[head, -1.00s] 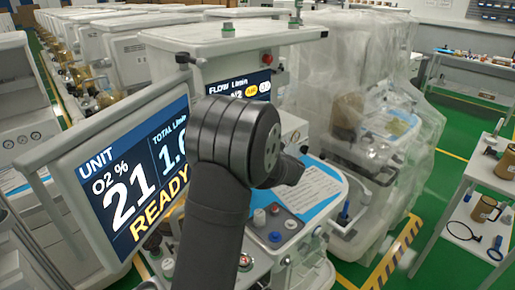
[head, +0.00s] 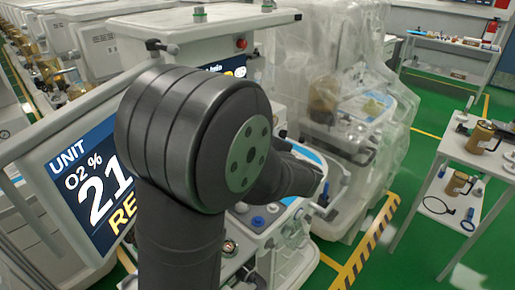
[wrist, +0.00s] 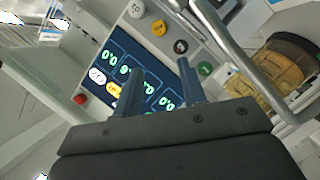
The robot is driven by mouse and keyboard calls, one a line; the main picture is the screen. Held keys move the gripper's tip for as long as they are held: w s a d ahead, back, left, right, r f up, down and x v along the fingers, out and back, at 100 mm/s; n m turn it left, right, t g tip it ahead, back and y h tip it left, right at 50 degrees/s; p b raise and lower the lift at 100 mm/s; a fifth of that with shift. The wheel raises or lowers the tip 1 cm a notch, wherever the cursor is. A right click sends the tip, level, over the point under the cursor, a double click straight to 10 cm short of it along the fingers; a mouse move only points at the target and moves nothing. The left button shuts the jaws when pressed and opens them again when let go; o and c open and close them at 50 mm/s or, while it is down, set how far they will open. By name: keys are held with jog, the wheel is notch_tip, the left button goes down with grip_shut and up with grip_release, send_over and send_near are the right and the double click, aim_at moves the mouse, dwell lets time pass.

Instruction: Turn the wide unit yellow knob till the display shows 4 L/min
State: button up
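In the wrist view a yellow knob (wrist: 158,27) sits in a slanting row between a white knob (wrist: 136,8) and a black knob (wrist: 181,46), with a green knob (wrist: 205,68) at the lower end. A dark blue display (wrist: 122,65) with green digits lies beside the row; the fingers partly cover it and I cannot read every value. My gripper (wrist: 160,66) has its two fingers apart with nothing between them, short of the knobs. In the head view my arm hides much of the machine, including most of its FLOW display (head: 213,67).
A large UNIT screen (head: 85,180) showing 21 is at left, partly covered by my arm. A plastic-draped machine (head: 335,85) stands behind. A white trolley (head: 480,158) is at right. In the wrist view a metal rail (wrist: 225,40) and a brass-coloured canister (wrist: 255,90) are near the knobs.

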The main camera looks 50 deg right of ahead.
jog(key=shift+o, duration=1.3)
jog(key=shift+d, duration=0.2)
jog(key=s+d+f+m+t+y, duration=0.2)
jog(key=d+f+m+t+y, duration=0.1)
jog(key=d+f+m+y, duration=0.25)
jog(key=shift+m+h, duration=0.35)
jog(key=shift+m, duration=0.6)
jog(key=w, duration=0.5)
jog(key=w+r, duration=0.1)
jog(key=w, duration=1.1)
jog(key=shift+r, duration=0.15)
jog(key=shift+c, duration=0.3)
